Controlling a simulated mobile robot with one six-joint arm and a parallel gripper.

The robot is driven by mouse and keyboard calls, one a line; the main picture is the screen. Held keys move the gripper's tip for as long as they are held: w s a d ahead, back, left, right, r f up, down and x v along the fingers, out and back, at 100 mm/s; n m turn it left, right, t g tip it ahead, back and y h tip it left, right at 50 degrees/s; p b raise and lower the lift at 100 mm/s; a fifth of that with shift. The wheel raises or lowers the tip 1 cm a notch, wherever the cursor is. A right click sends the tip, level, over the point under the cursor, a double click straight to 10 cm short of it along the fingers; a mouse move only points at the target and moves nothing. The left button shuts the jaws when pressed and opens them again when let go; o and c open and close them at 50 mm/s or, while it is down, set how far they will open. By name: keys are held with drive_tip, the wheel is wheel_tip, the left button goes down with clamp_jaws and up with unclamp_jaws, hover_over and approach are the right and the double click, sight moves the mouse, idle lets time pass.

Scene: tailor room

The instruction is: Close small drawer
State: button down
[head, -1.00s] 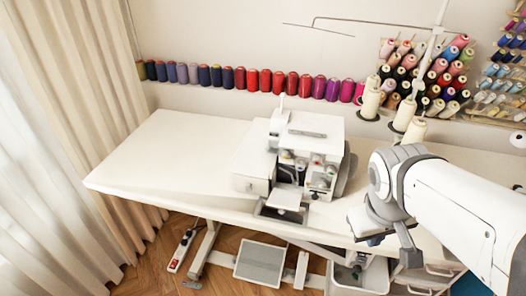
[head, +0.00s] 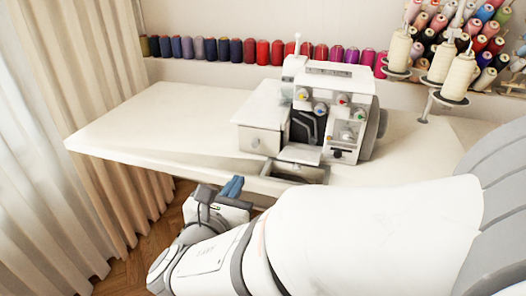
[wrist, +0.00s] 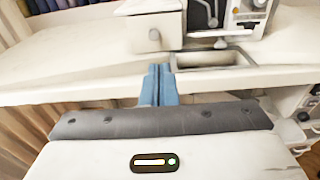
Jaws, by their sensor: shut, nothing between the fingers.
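A small drawer front with a round knob (head: 258,141) shows on the left side of the white sewing machine (head: 330,110); it also shows in the wrist view (wrist: 148,34). I cannot tell how far it stands out. My gripper (head: 232,187) is at the table's front edge, below and left of the drawer. Its blue fingers are shut and empty. In the wrist view the fingertips (wrist: 159,72) point toward the table edge, below the knob, apart from it.
The table (head: 150,125) is clear on the left. A grey-rimmed recess (head: 296,172) lies in front of the machine. White drawer units (wrist: 300,130) show under the table at right. Thread cones (head: 455,75) stand at back right; a curtain (head: 80,110) hangs left.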

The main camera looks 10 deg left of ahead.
drive_tip(key=b, duration=0.4)
approach(255, 144)
drive_tip(key=w, duration=0.6)
drive_tip(key=shift+w+d+f, duration=0.3)
drive_tip(key=shift+w+f, duration=0.05)
drive_tip(key=shift+w, duration=0.05)
